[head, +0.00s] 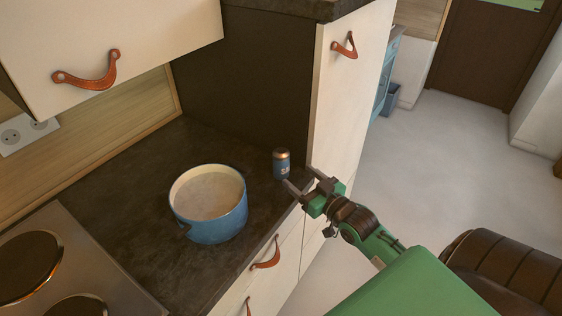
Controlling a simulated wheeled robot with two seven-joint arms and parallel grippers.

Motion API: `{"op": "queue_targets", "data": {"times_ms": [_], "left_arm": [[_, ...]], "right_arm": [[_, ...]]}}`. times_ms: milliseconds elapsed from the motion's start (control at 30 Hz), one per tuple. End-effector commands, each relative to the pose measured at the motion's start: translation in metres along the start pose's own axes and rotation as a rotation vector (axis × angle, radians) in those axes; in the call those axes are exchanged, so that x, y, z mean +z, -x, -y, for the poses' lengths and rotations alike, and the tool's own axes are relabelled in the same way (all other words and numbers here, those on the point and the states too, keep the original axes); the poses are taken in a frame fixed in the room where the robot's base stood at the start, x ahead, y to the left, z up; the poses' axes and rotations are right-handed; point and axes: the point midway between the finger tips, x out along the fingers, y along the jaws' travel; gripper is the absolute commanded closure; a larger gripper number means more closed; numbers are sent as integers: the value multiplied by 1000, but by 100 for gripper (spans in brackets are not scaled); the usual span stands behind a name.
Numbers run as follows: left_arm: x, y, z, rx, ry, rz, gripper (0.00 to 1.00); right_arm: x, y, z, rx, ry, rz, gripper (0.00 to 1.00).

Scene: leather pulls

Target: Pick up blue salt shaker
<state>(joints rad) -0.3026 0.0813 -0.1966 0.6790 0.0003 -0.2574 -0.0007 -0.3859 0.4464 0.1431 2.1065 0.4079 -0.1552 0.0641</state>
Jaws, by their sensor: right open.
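The blue salt shaker (281,166) stands upright on the dark countertop (150,180), near its right end. It has a copper-coloured top and pale lettering on its side. My right gripper (299,180) is open and empty at the counter's front edge. Its fingertips are just right of and below the shaker in the picture, with one finger close to the shaker's base. I cannot tell whether that finger touches it. My left gripper is not in the picture.
A blue pot (213,226) with a pale inside stands left of the shaker. A stove (60,270) lies at the lower left. A tall pale cabinet (338,90) rises behind the gripper, and a wall cabinet (150,30) hangs above.

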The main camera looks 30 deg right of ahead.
Motion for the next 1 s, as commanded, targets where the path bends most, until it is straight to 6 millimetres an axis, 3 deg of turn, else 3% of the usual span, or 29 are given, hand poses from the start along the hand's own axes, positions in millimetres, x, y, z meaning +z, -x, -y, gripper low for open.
{"op": "queue_targets", "data": {"times_ms": [200, 467, 700, 1000], "left_arm": [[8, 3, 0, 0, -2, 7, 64], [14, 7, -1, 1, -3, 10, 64], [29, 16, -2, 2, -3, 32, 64], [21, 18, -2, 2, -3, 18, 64]], "right_arm": [[-1, -26, 0, 0, 0, 0, 32], [-2, -39, 1, 0, -1, -1, 32], [-4, -70, 3, 1, 0, 0, 32], [-2, -84, 4, 0, 0, 1, 32]]}}
